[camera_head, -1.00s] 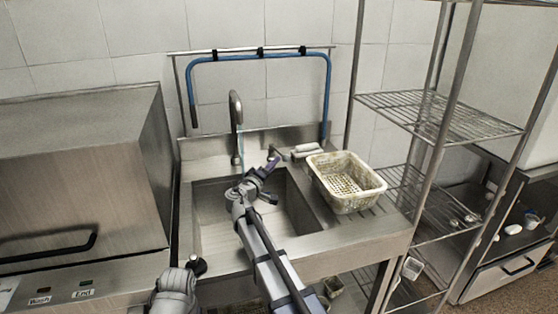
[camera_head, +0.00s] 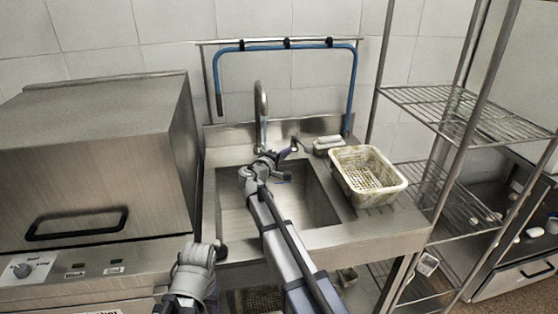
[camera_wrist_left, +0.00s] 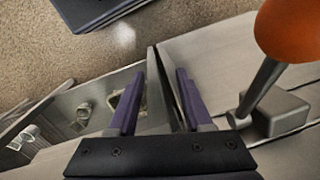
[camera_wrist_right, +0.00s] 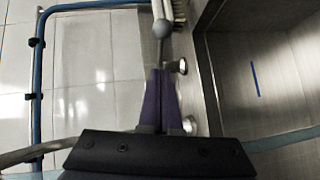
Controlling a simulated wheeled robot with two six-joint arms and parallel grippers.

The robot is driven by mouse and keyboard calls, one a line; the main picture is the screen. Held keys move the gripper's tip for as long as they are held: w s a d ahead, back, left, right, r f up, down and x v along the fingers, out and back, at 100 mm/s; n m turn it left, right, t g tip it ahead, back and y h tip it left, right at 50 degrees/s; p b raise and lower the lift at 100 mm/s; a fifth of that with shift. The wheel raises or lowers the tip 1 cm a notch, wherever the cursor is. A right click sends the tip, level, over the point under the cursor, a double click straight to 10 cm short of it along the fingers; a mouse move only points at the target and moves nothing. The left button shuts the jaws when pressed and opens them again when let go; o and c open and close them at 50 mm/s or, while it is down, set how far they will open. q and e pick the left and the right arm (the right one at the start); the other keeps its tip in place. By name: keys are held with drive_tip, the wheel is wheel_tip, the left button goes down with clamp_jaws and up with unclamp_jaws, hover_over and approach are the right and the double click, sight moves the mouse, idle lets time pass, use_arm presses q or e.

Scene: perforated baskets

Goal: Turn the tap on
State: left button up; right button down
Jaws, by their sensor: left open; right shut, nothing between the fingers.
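The tap (camera_head: 261,112) is a grey curved spout at the back of the steel sink (camera_head: 310,200). A thin pale bluish streak hangs below the spout; I cannot tell for sure that it is water. My right gripper (camera_head: 287,154) is over the back of the sink, just right of the spout, shut and empty. In the right wrist view its purple fingers (camera_wrist_right: 160,72) are together, close to a ball-ended lever (camera_wrist_right: 161,28); contact is unclear. My left gripper (camera_wrist_left: 158,78) is open and empty, pointing down near an orange ball on a rod (camera_wrist_left: 288,28).
A perforated dirty basket (camera_head: 368,198) stands on the drainboard right of the sink. A blue hose frame (camera_head: 285,47) hangs on the wall behind. A steel washer (camera_head: 100,150) is on the left and a wire shelf rack (camera_head: 470,118) on the right.

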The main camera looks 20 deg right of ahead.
sight(306, 150)
drive_tip(key=d, duration=0.3)
drive_tip(key=d+f, duration=0.1)
drive_tip(key=d, duration=0.1)
drive_tip(key=shift+w+b, duration=0.35)
drive_tip(key=shift+w, duration=0.05)
drive_tip(key=shift+s+d+n+t+y, duration=0.15)
drive_tip(key=shift+d+n+t+y, duration=0.3)
drive_tip(key=shift+d+n+y, duration=0.15)
drive_tip(key=shift+s+d+n+t+y, duration=0.15)
drive_tip(key=shift+d+n+t+y, duration=0.3)
drive_tip(key=shift+d, duration=0.25)
drive_tip(key=shift+w+d+n+t+y, duration=0.2)
drive_tip(key=shift+d+n+y, duration=0.05)
drive_tip(key=shift+d, duration=0.7)
drive_tip(key=shift+w+d+n+t+y, duration=0.2)
drive_tip(key=shift+d, duration=0.7)
